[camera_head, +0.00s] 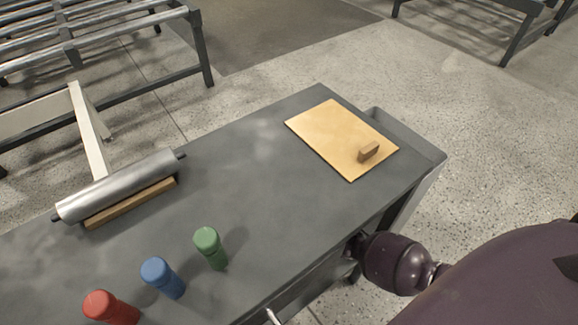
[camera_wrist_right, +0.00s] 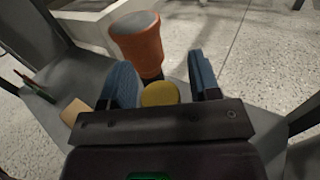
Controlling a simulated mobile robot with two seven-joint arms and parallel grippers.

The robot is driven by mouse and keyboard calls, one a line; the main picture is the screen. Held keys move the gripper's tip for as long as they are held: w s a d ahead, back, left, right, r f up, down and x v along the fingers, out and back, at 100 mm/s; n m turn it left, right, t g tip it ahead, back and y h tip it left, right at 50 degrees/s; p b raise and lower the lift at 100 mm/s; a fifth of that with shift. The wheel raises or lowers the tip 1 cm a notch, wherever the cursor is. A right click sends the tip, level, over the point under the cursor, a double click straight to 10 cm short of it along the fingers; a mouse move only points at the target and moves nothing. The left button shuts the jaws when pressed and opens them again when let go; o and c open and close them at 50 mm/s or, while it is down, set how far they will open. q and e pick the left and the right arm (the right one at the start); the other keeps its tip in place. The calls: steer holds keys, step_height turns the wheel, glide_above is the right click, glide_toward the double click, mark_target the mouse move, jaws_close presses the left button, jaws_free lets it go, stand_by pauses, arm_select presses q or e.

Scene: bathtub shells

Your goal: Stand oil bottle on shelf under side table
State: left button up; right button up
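The side table (camera_head: 240,165) is a dark grey table across the middle of the head view. My right arm comes in from the right and reaches below its top, so my right gripper is hidden in that view. In the right wrist view my right gripper (camera_wrist_right: 165,85) has its two blue-padded fingers apart. A round yellow top (camera_wrist_right: 160,93) sits between them; whether the pads press on it I cannot tell. An orange bottle-like thing (camera_wrist_right: 138,45) with a paler top stands tilted in the picture just beyond. Which one is the oil bottle is unclear. My left gripper is not in view.
On the table top stand a red bottle (camera_head: 110,309), a blue bottle (camera_head: 163,278) and a green bottle (camera_head: 210,248). A metal roller (camera_head: 120,187) lies at the left, and a tan board (camera_head: 335,135) with a wooden block (camera_head: 369,152) at the far end.

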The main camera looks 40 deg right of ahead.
steer(key=shift+r, duration=0.3)
arm_select(q)
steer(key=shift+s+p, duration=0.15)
steer(key=shift+p, duration=0.55)
arm_select(e)
steer(key=v, duration=1.2)
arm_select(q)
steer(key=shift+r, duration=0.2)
arm_select(e)
steer(key=shift+f, duration=0.1)
